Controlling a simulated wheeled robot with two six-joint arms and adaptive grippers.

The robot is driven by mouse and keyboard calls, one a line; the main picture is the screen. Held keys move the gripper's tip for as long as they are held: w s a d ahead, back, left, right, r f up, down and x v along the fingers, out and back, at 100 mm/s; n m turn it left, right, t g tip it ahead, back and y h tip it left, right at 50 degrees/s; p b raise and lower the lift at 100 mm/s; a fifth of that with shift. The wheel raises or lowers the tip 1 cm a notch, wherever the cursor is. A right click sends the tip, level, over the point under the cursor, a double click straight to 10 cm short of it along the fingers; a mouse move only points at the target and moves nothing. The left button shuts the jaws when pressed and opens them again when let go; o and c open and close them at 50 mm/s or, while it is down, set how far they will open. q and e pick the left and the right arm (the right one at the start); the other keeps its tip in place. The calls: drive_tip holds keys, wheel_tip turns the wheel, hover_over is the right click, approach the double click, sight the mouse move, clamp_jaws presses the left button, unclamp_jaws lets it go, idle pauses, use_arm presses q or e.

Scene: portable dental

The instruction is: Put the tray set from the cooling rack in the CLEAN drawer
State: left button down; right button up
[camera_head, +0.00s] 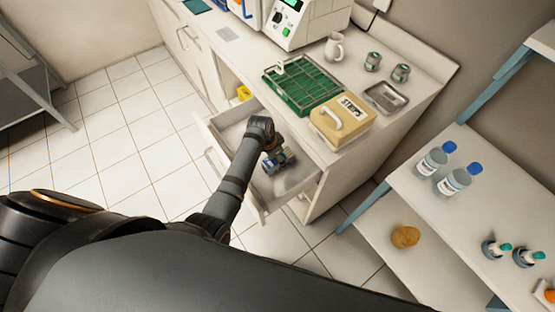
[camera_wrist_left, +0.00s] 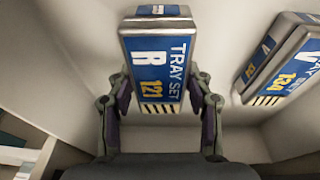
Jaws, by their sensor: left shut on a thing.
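My left gripper (camera_wrist_left: 162,100) is shut on a blue and grey tray set (camera_wrist_left: 155,65) labelled "TRAY SET R 121", with a finger on each side. In the head view my left arm reaches into the open drawer (camera_head: 206,131), and the blue of a tray set (camera_head: 280,160) shows beside the wrist. A second tray set (camera_wrist_left: 282,62), marked "134", lies at the right in the wrist view, apart from the held one. The green cooling rack (camera_head: 300,86) stands on the counter above the drawer. No drawer label is readable. My right gripper is out of view.
A beige box (camera_head: 342,121) labelled "STRIPS", a metal tray (camera_head: 386,97), two small jars and a white jug (camera_head: 334,47) stand on the counter. A yellow item (camera_head: 243,93) sits in an opening behind the drawer. A shelf with bottles (camera_head: 454,180) stands at the right.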

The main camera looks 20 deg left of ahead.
sight(270, 161)
use_arm(q)
drive_tip(key=shift+x, duration=0.8)
drive_tip(key=shift+a, duration=0.15)
drive_tip(key=c, duration=0.6)
unclamp_jaws()
drive_tip(key=shift+s+f, duration=0.1)
drive_tip(key=shift+f, duration=0.05)
drive_tip(key=shift+o, duration=0.2)
drive_tip(key=v, duration=1.2)
drive_tip(key=shift+p, duration=0.35)
